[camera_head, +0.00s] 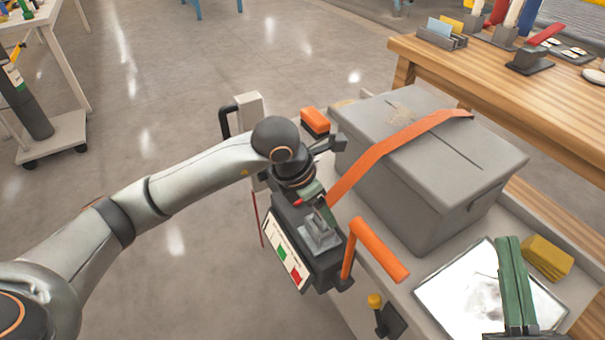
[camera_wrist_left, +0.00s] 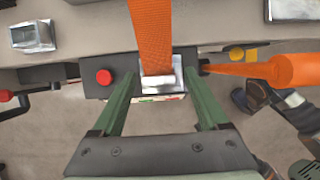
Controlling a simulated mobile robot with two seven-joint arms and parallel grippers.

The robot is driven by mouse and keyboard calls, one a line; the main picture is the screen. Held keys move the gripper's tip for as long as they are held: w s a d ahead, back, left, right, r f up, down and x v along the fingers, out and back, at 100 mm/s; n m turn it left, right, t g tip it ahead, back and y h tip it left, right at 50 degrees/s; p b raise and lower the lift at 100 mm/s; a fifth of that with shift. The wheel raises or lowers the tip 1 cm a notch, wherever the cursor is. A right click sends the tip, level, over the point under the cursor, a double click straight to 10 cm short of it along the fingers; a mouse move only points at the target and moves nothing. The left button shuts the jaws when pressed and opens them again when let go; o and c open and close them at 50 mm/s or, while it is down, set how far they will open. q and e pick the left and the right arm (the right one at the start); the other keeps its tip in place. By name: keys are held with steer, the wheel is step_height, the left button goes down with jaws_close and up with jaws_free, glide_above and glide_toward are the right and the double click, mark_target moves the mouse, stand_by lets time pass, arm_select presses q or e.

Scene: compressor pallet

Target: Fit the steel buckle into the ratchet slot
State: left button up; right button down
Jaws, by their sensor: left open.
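The orange strap (camera_head: 385,148) runs over the grey case and down to the steel buckle (camera_wrist_left: 161,80), at the strap's lower end in the left wrist view. The buckle overlaps the dark ratchet body (camera_wrist_left: 125,78), which has a red button; I cannot tell whether it sits in the slot. In the head view the ratchet body (camera_head: 316,262) hangs at the pallet's near edge. My left gripper (camera_wrist_left: 157,112) is open, its green fingers on either side of the buckle, with a gap on each side. My right gripper (camera_head: 512,270) is shut and empty, above the silver sheet.
The grey case (camera_head: 420,205) stands on the pallet. An orange handle (camera_head: 378,250) sticks out right of the ratchet. A silver sheet (camera_head: 470,295) and yellow block (camera_head: 546,258) lie at the right. A wooden bench (camera_head: 470,85) stands behind.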

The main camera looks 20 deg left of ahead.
arm_select(q)
steer(key=p+v, duration=0.2)
steer(key=v, duration=0.8)
steer(key=shift+s+r, duration=0.15)
steer(key=shift+r, duration=0.15)
arm_select(e)
step_height(320, 180, down, 12)
steer(key=w+m+g+h, duration=0.2)
steer(key=m+g+h, duration=0.1)
steer(key=g+h, duration=0.1)
steer(key=shift+w+d, duration=0.15)
steer(key=shift+d, duration=0.3)
arm_select(q)
steer(key=shift+a, duration=0.1)
